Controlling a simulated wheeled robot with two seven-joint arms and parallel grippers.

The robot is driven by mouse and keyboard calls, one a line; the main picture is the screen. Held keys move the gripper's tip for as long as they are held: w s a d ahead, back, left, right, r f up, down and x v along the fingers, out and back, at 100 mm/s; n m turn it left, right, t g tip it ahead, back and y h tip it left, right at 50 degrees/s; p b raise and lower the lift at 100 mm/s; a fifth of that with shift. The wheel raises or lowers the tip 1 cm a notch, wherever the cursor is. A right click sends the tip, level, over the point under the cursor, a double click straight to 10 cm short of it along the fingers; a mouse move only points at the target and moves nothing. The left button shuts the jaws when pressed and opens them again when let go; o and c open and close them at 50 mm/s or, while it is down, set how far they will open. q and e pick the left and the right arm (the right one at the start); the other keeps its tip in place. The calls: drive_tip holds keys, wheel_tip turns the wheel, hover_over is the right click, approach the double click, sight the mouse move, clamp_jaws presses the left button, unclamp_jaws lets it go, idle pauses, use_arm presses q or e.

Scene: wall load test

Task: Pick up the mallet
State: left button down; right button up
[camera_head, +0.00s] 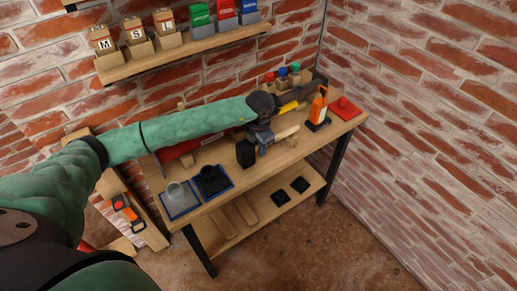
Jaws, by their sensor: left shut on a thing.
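My left arm reaches in from the left over the workbench (290,156). My left gripper (263,143) is shut on the mallet at the middle of the bench. The mallet's black head (246,154) is to the left of the fingers, and its pale wooden handle (286,133) sticks out to the right. The gripper hides the part between them. I cannot tell whether the mallet touches the bench top. My right gripper is not in view.
A grey tray (180,207) and a blue-edged tray (212,190) lie at the bench's left end. An orange bottle-like thing (318,108) and a red item (345,108) stand at the right. A shelf (180,52) with boxes hangs above.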

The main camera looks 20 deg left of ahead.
use_arm(q)
drive_tip(key=r, duration=0.3)
drive_tip(key=shift+d+r, duration=0.2)
drive_tip(key=shift+d, duration=0.05)
drive_tip(key=s+d+r, duration=0.2)
drive_tip(key=d+r, duration=0.4)
drive_tip(key=d, duration=0.5)
drive_tip(key=shift+r, duration=0.2)
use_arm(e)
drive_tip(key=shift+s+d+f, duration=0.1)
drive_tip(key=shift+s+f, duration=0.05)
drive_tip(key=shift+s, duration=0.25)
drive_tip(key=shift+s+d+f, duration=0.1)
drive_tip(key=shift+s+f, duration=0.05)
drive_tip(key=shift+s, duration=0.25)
